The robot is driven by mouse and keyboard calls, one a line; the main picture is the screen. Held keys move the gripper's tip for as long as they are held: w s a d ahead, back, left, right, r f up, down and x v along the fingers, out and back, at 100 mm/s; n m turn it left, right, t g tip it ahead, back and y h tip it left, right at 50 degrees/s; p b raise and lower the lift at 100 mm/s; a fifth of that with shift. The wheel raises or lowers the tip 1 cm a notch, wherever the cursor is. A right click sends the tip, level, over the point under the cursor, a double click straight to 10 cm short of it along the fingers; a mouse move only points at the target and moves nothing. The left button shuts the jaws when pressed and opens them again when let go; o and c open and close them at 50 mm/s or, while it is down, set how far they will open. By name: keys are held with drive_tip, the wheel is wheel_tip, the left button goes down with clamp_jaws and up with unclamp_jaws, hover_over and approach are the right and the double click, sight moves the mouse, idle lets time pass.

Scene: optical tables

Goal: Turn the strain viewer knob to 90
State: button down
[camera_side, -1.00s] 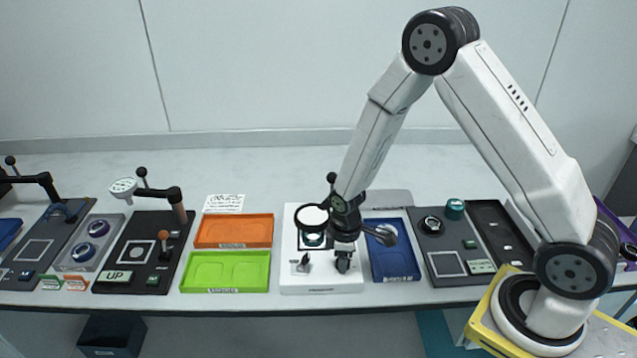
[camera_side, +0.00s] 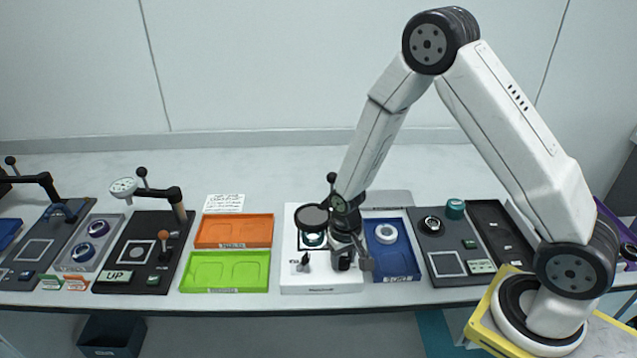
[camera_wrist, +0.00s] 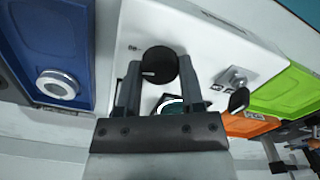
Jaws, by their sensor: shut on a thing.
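The strain viewer is a white unit (camera_side: 293,270) in the middle of the bench, also in the wrist view (camera_wrist: 222,52). Its round top plate (camera_side: 311,217) looks dark, above a teal-rimmed round part (camera_side: 312,239). My gripper (camera_wrist: 158,72) is shut on the black knob (camera_wrist: 160,62), one finger on each side. The knob's white mark points left in the wrist view. In the side view my gripper (camera_side: 343,262) stands over the unit's front right part and mostly hides the knob. Any scale numbers are too small to read.
A blue tray (camera_side: 407,268) holding a white ring-shaped part (camera_side: 386,233) lies close to the right. Orange (camera_side: 255,217) and green (camera_side: 186,285) trays lie left, a dark panel (camera_side: 428,247) right.

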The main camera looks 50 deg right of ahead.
sight(343, 260)
drive_tip(key=shift+m, duration=1.6)
drive_tip(key=shift+c, duration=1.1)
unclamp_jaws()
drive_tip(key=shift+r, duration=0.2)
drive_tip(key=shift+r, duration=3.7)
